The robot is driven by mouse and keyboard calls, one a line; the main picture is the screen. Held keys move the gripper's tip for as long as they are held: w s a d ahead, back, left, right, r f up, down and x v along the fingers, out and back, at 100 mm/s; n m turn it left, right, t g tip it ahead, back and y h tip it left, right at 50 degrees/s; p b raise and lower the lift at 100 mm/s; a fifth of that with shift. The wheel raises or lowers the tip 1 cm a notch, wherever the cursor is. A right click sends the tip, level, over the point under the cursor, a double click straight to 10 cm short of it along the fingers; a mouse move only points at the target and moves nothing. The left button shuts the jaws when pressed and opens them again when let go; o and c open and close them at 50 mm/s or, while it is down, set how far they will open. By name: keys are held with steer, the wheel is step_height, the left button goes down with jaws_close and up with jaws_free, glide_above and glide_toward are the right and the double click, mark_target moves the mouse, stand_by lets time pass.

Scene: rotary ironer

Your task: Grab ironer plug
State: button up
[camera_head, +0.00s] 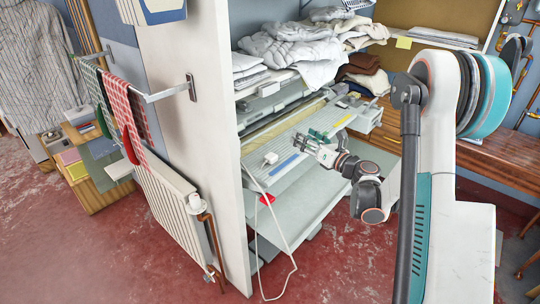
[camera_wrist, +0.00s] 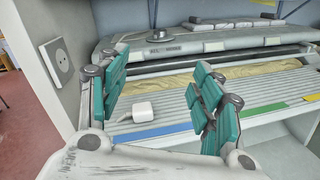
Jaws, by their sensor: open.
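The ironer plug (camera_head: 270,158) is a small white block lying on the ribbed grey board of the ironer (camera_head: 312,122), near its left end. A white cord runs from there down over the front edge to the floor. My gripper (camera_head: 301,145) is above the board, to the right of the plug and apart from it. In the wrist view the plug (camera_wrist: 143,111) shows between and beyond the spread teal fingers of my gripper (camera_wrist: 160,88). The fingers are open and hold nothing.
A wall socket (camera_wrist: 57,62) is on the panel at the left. A blue strip (camera_head: 284,164) lies beside the plug. White laundry (camera_head: 290,45) is piled above the ironer. The floor in front is mostly clear.

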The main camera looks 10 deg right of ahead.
step_height(320, 180, down, 10)
steer(key=s+f+n+g+y, duration=0.1)
steer(key=s+n+g+y, duration=0.15)
steer(key=n, duration=0.25)
steer(key=b, duration=0.1)
glide_toward(275, 157)
steer(key=shift+n+g+h, duration=0.3)
steer(key=shift+g+h, duration=0.15)
steer(key=x, duration=0.4)
steer(key=shift+w+a+r, duration=0.1)
steer(key=shift+r, duration=0.15)
steer(key=shift+r+b+x, duration=0.2)
steer(key=shift+b+x, duration=0.75)
steer(key=shift+x, duration=2.2)
steer(key=c, duration=1.2)
